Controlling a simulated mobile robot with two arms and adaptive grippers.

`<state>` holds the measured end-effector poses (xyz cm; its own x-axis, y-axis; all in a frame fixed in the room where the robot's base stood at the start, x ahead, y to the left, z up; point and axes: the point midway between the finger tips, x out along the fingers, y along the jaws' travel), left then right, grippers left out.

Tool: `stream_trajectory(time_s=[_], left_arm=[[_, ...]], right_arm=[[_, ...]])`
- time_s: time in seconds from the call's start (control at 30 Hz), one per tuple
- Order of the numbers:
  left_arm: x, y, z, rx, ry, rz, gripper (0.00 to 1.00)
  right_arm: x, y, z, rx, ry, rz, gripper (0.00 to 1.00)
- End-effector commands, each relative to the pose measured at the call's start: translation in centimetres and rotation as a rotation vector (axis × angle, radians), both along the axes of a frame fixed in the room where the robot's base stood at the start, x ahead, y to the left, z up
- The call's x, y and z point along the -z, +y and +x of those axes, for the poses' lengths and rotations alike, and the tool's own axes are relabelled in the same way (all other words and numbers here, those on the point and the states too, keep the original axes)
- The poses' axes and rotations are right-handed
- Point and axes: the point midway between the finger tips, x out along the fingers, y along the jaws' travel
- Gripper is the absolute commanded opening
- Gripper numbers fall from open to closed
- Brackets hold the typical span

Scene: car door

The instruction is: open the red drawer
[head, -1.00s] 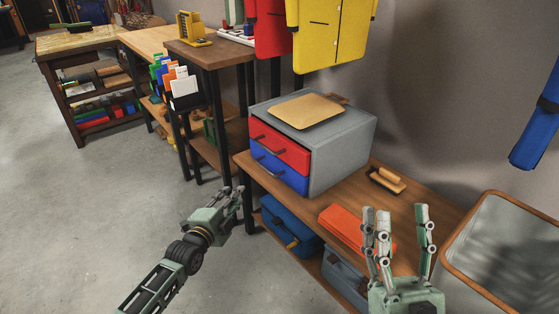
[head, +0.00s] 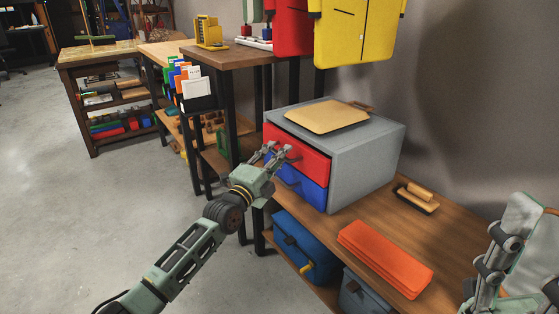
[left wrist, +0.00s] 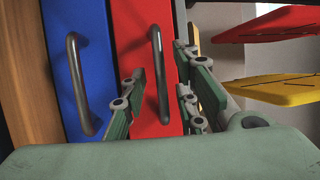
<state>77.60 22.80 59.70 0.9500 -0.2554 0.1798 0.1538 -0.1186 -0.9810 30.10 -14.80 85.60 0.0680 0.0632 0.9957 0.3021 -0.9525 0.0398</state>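The red drawer (head: 312,158) is the upper drawer of a grey cabinet (head: 368,160) on a wooden bench, and it looks closed. My left gripper (head: 277,151) is at its front, covering part of it. In the left wrist view, the red drawer front (left wrist: 139,30) has a dark bar handle (left wrist: 157,62). The handle lies between the open fingers of my left gripper (left wrist: 160,98). I cannot tell whether they touch it. My right gripper (head: 512,240) is at the right edge, partly cut off, with its fingers apart and nothing seen in them.
A blue drawer (head: 313,192) with its own handle sits below the red one. A tan board (head: 325,117) lies on the cabinet. A blue toolbox (head: 305,245) is below. Open floor lies left.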

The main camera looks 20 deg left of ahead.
Motion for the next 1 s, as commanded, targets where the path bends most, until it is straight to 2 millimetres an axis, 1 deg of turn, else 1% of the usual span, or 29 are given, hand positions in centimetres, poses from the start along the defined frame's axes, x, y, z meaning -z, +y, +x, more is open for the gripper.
stream_trajectory(time_s=[0.13, 0.47, 0.77, 1.0], left_arm=[[-0.14, -0.30, 0.91, 0.001, -0.001, -0.002, 0.27], [-0.24, -0.35, 1.08, 0.001, 0.000, -0.001, 0.27], [-0.23, -0.33, 1.07, 0.000, 0.000, -0.001, 0.00], [-0.18, -0.32, 1.07, 0.000, 0.001, -0.002, 0.00]], right_arm=[[-0.15, 0.05, -0.01, 0.001, -0.015, -0.002, 0.50], [-0.31, 0.08, 0.00, 0.001, -0.017, -0.002, 0.50], [-0.28, 0.09, 0.03, 0.001, -0.016, -0.002, 0.50], [-0.27, 0.09, 0.03, 0.001, -0.016, -0.002, 0.50]])
